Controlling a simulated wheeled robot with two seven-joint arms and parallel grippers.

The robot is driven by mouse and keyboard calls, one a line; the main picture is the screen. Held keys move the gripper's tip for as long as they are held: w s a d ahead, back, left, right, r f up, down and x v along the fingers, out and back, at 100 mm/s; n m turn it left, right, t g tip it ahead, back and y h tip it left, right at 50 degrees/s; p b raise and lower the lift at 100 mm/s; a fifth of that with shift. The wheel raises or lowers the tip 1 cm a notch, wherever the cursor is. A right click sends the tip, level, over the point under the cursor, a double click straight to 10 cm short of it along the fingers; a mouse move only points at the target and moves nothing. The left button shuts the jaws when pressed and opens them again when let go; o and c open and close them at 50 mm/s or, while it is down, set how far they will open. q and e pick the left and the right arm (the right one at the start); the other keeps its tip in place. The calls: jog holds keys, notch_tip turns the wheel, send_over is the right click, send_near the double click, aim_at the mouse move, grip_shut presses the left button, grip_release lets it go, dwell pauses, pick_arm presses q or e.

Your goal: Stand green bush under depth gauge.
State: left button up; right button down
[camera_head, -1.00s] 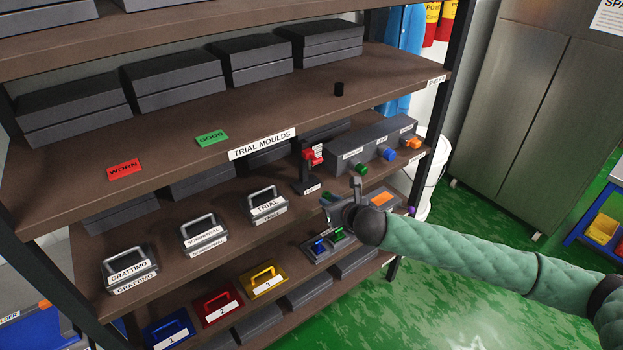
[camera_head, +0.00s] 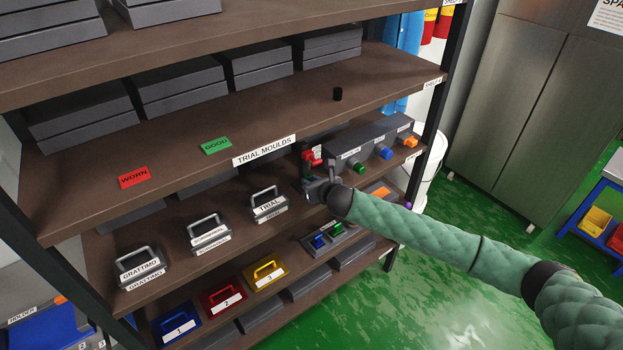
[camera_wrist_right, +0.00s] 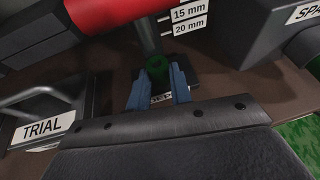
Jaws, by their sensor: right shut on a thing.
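My right gripper (camera_head: 318,190) is shut on the green bush (camera_wrist_right: 157,68), which shows between the blue fingertips in the right wrist view. The gripper is at the depth gauge, whose red part (camera_head: 312,158) shows just above it in the head view. In the right wrist view the gauge's post (camera_wrist_right: 147,35) rises just beyond the bush, and its dark base (camera_wrist_right: 188,75) lies around and behind the fingertips. The bush appears over the base; I cannot tell whether it touches it. The gripper hides the base in the head view. My left gripper is out of view.
A grey box with green, blue and orange knobs (camera_head: 384,153) stands right of the gauge. The TRIAL mould (camera_head: 268,205) stands to the left. A holder with blue and green pieces (camera_head: 330,237) lies in front and below. The shelf above (camera_head: 250,115) limits headroom.

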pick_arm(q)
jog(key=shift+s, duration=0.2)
pick_arm(e)
jog(key=shift+f, duration=0.15)
jog(key=shift+f, duration=0.1)
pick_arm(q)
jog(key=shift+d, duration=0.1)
pick_arm(e)
jog(key=c, duration=1.3)
grip_release()
jog(key=shift+o, duration=0.2)
jog(key=shift+d, duration=0.1)
jog(key=shift+s+d+r+b, duration=0.2)
jog(key=shift+s+b, duration=0.1)
jog(key=shift+s, duration=0.1)
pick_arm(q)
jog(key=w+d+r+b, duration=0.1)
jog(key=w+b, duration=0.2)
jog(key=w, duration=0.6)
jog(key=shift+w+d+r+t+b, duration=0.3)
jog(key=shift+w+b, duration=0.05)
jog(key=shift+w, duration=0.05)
pick_arm(e)
jog(key=v, duration=1.1)
